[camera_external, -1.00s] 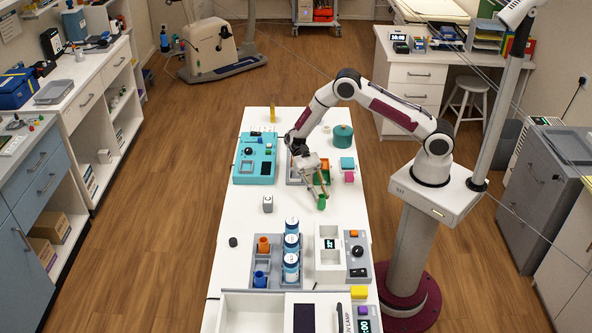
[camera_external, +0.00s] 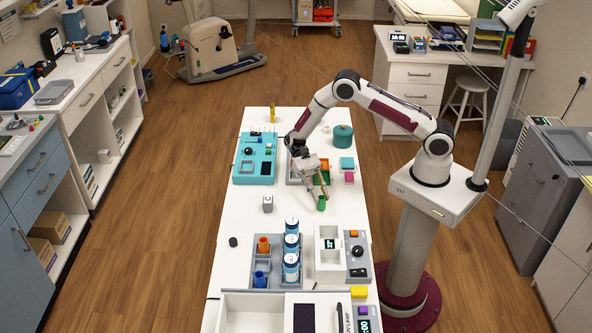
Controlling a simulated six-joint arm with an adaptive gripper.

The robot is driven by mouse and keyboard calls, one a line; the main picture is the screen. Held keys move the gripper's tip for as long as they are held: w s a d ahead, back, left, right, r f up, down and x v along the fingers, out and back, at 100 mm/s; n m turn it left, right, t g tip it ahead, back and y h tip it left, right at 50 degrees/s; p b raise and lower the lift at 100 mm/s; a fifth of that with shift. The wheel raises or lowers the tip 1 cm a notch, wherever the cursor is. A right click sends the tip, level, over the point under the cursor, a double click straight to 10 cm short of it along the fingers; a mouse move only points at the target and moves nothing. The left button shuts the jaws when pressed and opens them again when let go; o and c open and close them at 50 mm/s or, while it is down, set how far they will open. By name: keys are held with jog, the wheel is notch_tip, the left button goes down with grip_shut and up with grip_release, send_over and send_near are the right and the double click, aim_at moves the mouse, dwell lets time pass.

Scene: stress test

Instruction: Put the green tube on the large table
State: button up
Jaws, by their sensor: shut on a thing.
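The green tube (camera_external: 321,205) is at the tips of my gripper (camera_external: 320,198), over the middle of the long white table (camera_external: 300,218). My gripper points down and is shut on the tube. The tube is small in the picture. I cannot tell whether its bottom touches the table top or hangs just above it.
A rack with blue-white bottles (camera_external: 291,262) stands nearer. White table surface around the tube is clear.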

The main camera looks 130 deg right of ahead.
jog(key=shift+f, duration=0.25)
jog(key=o, duration=1.1)
jog(key=shift+d, duration=0.15)
jog(key=shift+v, duration=5.9)
jog(key=shift+w+r, duration=0.1)
jog(key=shift+w, duration=0.05)
